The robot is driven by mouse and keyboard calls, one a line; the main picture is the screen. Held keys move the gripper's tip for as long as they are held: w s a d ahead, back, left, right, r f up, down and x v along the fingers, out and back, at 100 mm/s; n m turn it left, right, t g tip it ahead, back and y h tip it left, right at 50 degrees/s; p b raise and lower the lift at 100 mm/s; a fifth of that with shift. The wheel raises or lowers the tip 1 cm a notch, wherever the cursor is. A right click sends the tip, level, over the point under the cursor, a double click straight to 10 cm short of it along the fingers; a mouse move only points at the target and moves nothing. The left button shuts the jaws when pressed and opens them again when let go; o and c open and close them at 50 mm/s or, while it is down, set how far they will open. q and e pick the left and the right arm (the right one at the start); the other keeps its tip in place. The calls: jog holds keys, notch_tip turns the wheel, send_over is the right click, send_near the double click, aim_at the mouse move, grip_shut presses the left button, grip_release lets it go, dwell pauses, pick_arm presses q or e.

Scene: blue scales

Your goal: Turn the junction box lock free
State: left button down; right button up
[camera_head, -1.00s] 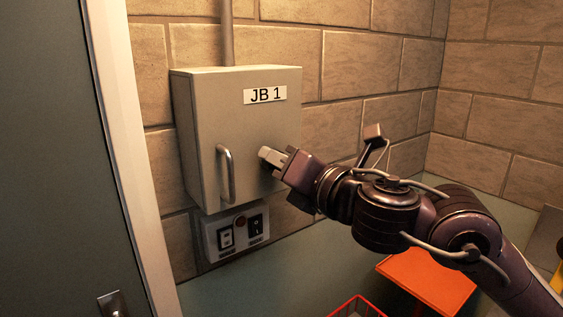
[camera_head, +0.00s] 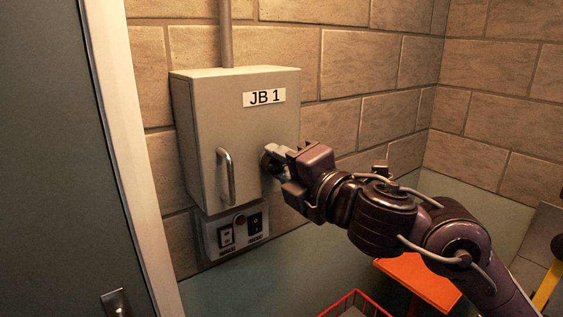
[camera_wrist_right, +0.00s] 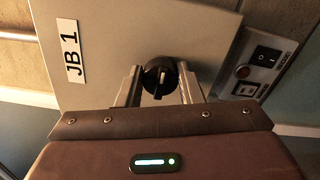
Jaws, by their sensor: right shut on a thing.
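The grey junction box (camera_head: 245,120), labelled JB 1, is fixed to the brick wall with its door closed. It has a vertical bar handle (camera_head: 226,176) on the left of its front. The lock, a round black knob (camera_wrist_right: 159,76), shows in the right wrist view on the box front. My right gripper (camera_head: 272,157) is at the right side of the box front, and its fingers stand on either side of the knob, shut on it. In the head view the gripper mostly hides the knob. My left gripper is not in view.
A switch panel (camera_head: 236,233) with a red button sits just below the box. A door (camera_head: 50,150) with a pale frame stands at the left. An orange-red surface (camera_head: 420,279) and a red crate (camera_head: 354,303) are low in front.

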dwell(0.5)
jog(key=o, duration=1)
jog(key=shift+c, duration=0.2)
jog(key=v, duration=0.7)
jog(key=shift+s+d+b, duration=0.25)
jog(key=shift+d+b, duration=0.05)
jog(key=shift+b, duration=0.05)
jog(key=shift+f, duration=0.1)
